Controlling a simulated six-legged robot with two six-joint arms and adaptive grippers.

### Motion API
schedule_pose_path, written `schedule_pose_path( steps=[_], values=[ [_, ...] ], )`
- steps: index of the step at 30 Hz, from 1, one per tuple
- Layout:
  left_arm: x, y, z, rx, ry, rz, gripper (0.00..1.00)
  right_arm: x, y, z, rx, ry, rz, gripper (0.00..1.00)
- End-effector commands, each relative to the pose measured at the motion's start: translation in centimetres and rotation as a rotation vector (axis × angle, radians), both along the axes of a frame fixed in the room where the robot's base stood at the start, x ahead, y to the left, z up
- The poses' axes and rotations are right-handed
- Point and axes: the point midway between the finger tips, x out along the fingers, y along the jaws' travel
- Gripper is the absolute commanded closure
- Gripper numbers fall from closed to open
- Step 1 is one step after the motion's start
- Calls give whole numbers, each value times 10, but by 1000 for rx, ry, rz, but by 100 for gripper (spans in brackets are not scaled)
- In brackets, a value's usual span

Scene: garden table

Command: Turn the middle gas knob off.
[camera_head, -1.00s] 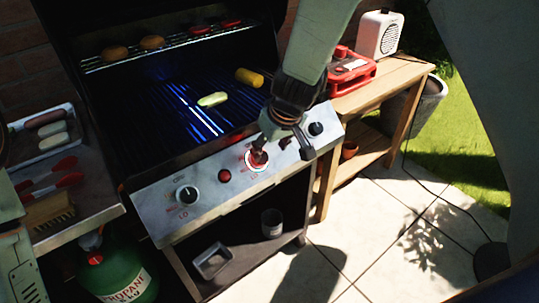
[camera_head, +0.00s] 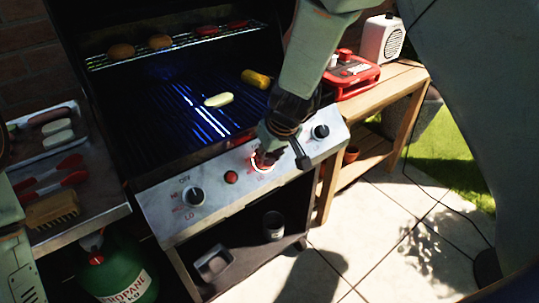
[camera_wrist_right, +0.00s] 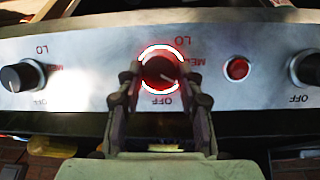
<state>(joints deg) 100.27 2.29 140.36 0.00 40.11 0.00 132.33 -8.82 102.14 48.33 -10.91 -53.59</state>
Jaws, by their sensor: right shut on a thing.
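The middle gas knob (camera_wrist_right: 158,70) is dark red inside a glowing red-white ring in the right wrist view. OFF is printed below it, LO above and MED to its right there. A faint pale mark on its face slants to the lower right; I cannot read the exact setting. My right gripper (camera_wrist_right: 160,84) has a finger on each side of the knob and is shut on it. In the head view the right gripper (camera_head: 266,156) covers most of the knob, and part of the lit ring shows. My left gripper is not in view.
Dark knobs sit left (camera_head: 192,196) and right (camera_head: 320,132) on the steel panel, with a red button (camera_head: 231,177) between the left and middle ones. The grill (camera_head: 190,110) holds food above. A side shelf with tongs (camera_head: 55,176) is at left, a wooden table (camera_head: 400,80) at right.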

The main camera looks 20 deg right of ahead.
Motion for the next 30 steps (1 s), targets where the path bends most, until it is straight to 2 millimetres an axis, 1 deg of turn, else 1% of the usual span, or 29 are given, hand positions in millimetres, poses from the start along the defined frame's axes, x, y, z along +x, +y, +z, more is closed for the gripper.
schedule_pose_path(
  steps=[1, 6, 7, 30],
  values=[
    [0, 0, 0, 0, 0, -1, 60, -1, -1, -1, -3, 0, 0, 79],
    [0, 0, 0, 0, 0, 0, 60, 0, -2, 0, -5, -5, -3, 94],
    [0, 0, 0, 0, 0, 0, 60, 1, -2, 0, -5, -6, -3, 95],
    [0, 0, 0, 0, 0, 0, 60, 4, -2, 3, -5, -14, -3, 95]
  ],
)
